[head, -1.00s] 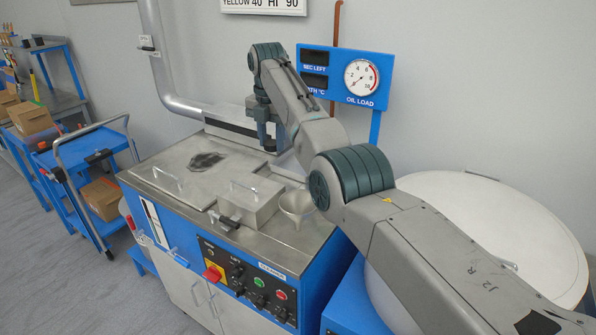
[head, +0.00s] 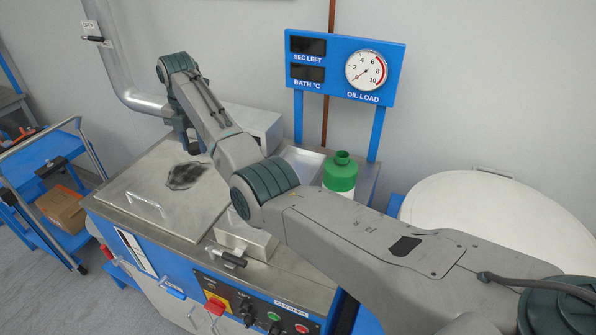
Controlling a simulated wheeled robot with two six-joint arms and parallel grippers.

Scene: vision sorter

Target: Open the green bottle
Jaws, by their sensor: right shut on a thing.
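The green bottle (head: 340,176) stands upright at the back right of the machine top, below the display panel. Its shoulder and neck are green and a white part shows lower down; my arm hides its base. I cannot tell whether its dark green top is a cap or the bare neck. My right gripper (head: 192,148) points down over the back of the machine top, left of the bottle and well apart from it. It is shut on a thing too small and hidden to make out. My left gripper is not in view.
The steel machine top (head: 125,182) has a lid with a handle and a dark patch. A steel box (head: 245,240) stands at its front. The display panel (head: 345,68) rises behind the bottle. A large white drum (head: 480,215) stands right, a blue cart (head: 50,150) left.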

